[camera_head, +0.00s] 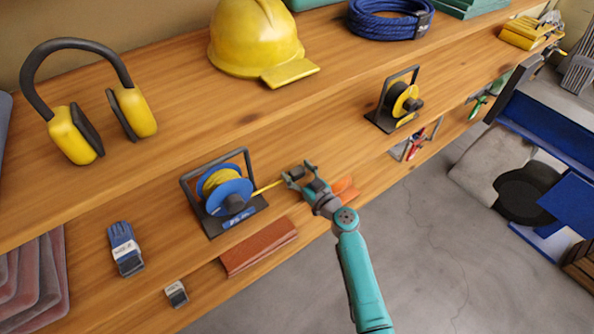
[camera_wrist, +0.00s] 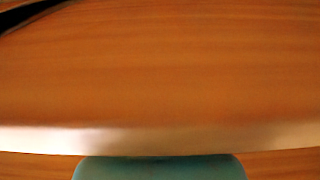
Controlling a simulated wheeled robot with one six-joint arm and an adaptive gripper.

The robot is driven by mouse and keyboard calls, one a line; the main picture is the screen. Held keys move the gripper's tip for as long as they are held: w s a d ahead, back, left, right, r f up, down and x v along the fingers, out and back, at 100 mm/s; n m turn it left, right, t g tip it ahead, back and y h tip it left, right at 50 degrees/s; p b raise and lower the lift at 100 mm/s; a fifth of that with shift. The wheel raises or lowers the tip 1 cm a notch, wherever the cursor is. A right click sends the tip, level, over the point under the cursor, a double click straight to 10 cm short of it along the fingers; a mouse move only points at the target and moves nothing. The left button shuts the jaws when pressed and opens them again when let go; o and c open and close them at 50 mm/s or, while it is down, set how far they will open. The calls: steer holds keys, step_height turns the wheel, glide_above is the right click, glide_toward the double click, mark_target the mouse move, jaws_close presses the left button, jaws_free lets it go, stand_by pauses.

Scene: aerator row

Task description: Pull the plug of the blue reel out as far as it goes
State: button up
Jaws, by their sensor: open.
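The blue reel (camera_head: 229,196) stands in a black frame on the lower wooden shelf in the head view, wound with yellow cord. A short length of yellow cord (camera_head: 268,187) runs out to its right and ends beside my gripper (camera_head: 297,175). I cannot tell the plug apart from the dark fingertips at the cord's end. My gripper is open at that end, above the shelf near its front edge.
A brown-red block (camera_head: 258,247) lies in front of the reel, and an orange item (camera_head: 345,188) is partly behind my gripper. A yellow reel (camera_head: 401,100) stands farther right. A glove (camera_head: 126,249) lies left. Open floor (camera_head: 420,235) lies beyond the shelf's front edge.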

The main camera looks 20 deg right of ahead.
mark_target(338, 154)
steer(key=shift+w, duration=0.1)
jaws_close()
steer(key=w+d, duration=0.1)
steer(key=d, duration=0.4)
steer(key=w+d, duration=0.2)
steer(key=d, duration=0.3)
steer(key=w+d, duration=0.2)
steer(key=d, duration=0.4)
steer(key=shift+w+d, duration=0.1)
steer(key=shift+w, duration=0.05)
jaws_free()
steer(key=shift+d, duration=0.1)
steer(key=v, duration=1.2)
